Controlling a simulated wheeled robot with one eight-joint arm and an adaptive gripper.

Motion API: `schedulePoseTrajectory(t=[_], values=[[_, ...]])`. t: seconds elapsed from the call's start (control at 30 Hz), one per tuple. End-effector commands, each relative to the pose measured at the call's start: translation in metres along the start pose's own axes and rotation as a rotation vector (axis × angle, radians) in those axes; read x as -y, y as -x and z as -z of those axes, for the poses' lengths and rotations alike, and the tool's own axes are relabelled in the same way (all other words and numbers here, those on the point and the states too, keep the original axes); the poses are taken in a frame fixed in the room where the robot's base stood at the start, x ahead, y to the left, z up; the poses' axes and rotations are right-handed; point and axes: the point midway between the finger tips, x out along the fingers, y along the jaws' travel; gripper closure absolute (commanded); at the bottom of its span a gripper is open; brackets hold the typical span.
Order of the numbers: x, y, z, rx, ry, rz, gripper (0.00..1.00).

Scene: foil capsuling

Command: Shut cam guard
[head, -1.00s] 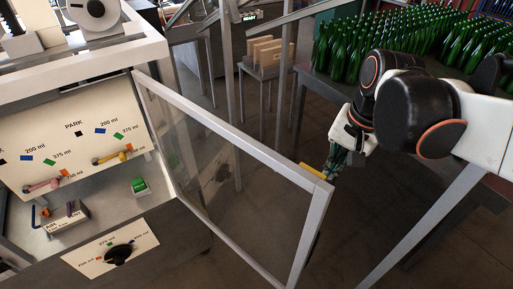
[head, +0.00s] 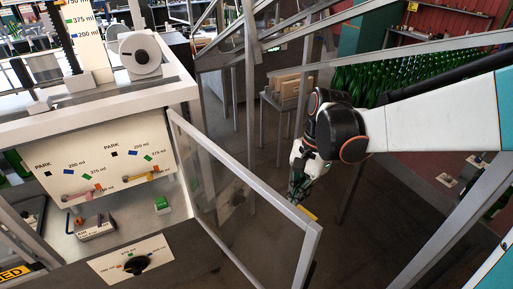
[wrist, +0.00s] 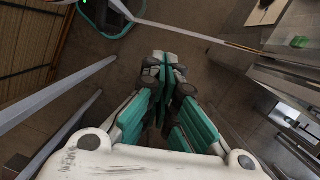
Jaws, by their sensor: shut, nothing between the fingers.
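The cam guard (head: 262,185), a clear panel in a grey metal frame, stands swung open from the right side of the white cabinet. A yellow strip (head: 309,213) sits on its free edge, at the top outer corner. My gripper (head: 296,201) is just behind that corner, on the far side of the guard, beside the yellow strip. I cannot tell whether it touches the frame. In the wrist view my gripper (wrist: 164,62) has its teal-padded fingers together with nothing between them.
The open cabinet holds a panel with a pink lever (head: 78,195) and a yellow lever (head: 142,176), and a green block (head: 161,204). A black knob (head: 136,264) is on the front. Grey posts and green bottles (head: 400,80) stand behind my arm.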

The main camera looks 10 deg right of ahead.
Motion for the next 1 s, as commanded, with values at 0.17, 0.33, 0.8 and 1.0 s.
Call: schedulePoseTrajectory(t=[0.17, 0.33, 0.8, 1.0], values=[[0.001, -0.033, 0.001, 0.0, 0.0, 0.0, 1.0], [0.0, -0.046, -0.017, 0.0, 0.004, 0.0, 1.0], [0.0, -0.052, -0.039, -0.001, 0.0, 0.001, 1.0], [0.0, -0.052, -0.039, -0.001, 0.0, 0.001, 1.0]])
